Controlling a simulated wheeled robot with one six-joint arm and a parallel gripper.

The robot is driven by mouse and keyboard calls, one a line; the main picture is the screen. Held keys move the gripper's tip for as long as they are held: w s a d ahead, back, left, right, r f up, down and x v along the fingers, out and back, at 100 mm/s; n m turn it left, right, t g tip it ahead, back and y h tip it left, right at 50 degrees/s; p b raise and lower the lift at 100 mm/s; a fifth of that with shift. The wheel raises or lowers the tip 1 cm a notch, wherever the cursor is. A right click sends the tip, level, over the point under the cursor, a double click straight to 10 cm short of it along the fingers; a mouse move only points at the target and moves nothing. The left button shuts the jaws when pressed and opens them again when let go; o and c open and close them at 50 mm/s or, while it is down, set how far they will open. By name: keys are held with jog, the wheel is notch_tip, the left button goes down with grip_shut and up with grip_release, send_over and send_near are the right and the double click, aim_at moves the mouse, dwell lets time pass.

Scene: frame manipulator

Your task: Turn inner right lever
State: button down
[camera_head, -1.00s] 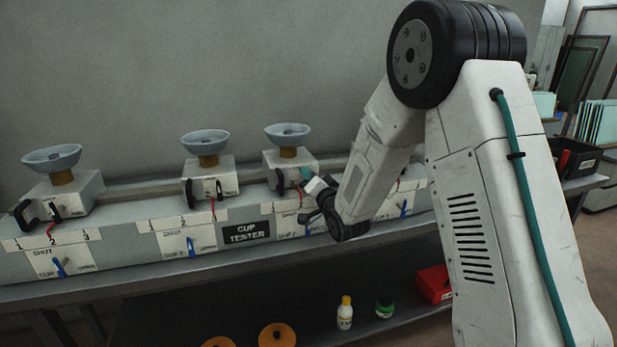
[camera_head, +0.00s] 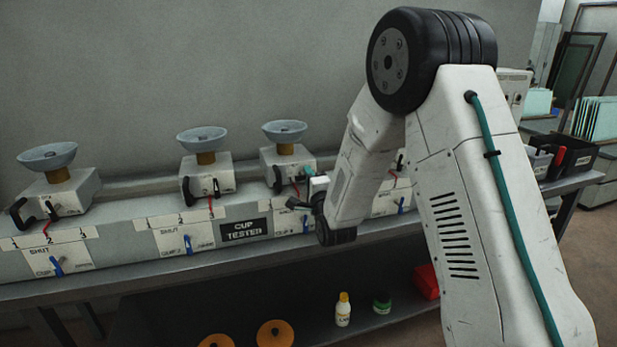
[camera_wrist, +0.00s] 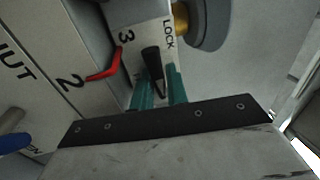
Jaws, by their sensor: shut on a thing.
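The inner right station is the third from the left, a white block (camera_head: 281,162) with a grey cup (camera_head: 285,131) on top. Its black lever (camera_wrist: 150,62) shows in the wrist view beside the LOCK label. My gripper (camera_wrist: 158,84) has its teal fingers on both sides of this lever and is shut on it. In the head view my gripper (camera_head: 304,178) is at the block's right front, and the lever is hard to make out there. A red pointer (camera_wrist: 106,66) lies between the printed 2 and 3, its tip near the 2.
Two more cup stations, left (camera_head: 70,193) and inner left (camera_head: 207,175), stand along the grey bench unit. Blue levers (camera_head: 188,244) hang on its front. My arm hides much of the right end. Bottles (camera_head: 343,309) stand on the lower shelf.

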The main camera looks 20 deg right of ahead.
jog(key=shift+f+m, duration=0.15)
jog(key=shift+m, duration=0.15)
jog(key=c, duration=1.7)
grip_release()
jog(key=s, duration=0.2)
jog(key=s+f, duration=0.1)
jog(key=s, duration=0.4)
jog(key=shift+s+f, duration=0.25)
jog(key=shift+s, duration=0.15)
